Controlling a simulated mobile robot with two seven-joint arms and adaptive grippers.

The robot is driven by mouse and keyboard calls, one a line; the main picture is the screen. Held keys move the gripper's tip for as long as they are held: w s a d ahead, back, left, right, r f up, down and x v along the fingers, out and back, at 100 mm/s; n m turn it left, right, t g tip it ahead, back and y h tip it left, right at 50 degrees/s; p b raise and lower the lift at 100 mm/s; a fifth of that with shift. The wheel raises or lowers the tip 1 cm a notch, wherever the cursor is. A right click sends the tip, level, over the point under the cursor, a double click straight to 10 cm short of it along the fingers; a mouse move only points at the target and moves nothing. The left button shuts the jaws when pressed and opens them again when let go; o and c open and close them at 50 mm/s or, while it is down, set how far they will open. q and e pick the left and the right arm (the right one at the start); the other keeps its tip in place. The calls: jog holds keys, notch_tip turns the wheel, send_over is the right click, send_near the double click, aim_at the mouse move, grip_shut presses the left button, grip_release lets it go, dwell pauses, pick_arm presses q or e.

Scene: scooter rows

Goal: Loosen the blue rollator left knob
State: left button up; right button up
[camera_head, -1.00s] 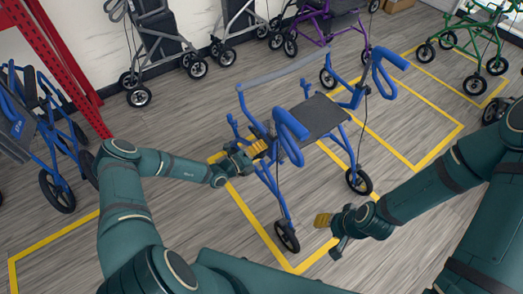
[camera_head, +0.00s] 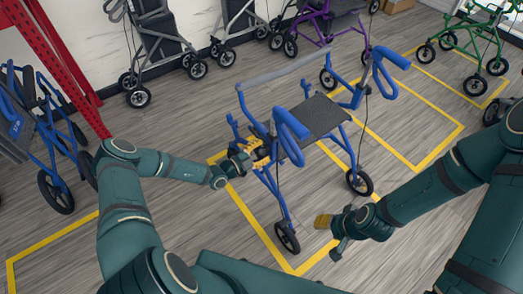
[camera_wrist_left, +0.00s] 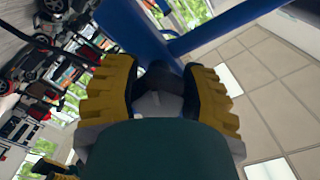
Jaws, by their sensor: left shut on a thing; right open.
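The blue rollator (camera_head: 283,185) stands upright in a yellow-taped floor box, with a dark seat and blue loop handles. My left gripper (camera_head: 258,155) is at the left side of its frame, below the near handle. In the left wrist view, the yellow fingers of my left gripper (camera_wrist_left: 160,95) are on either side of a dark knob (camera_wrist_left: 160,85) beside the blue tube, and they are shut on it. The knob is mostly hidden by the gripper in the head view. My right gripper (camera_head: 328,230) is open and empty, low to the right of the rollator's front wheel.
A folded blue walker (camera_head: 40,140) stands at the left by a red rack post (camera_head: 65,60). Grey and purple rollators (camera_head: 325,20) line the back wall. A green rollator (camera_head: 480,40) stands at the far right. The floor between the taped boxes is clear.

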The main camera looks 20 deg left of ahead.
pick_arm(q)
jog(key=shift+s+f+n, duration=0.1)
jog(key=shift+n, duration=1.1)
jog(key=o, duration=1.2)
jog(key=v, duration=1.2)
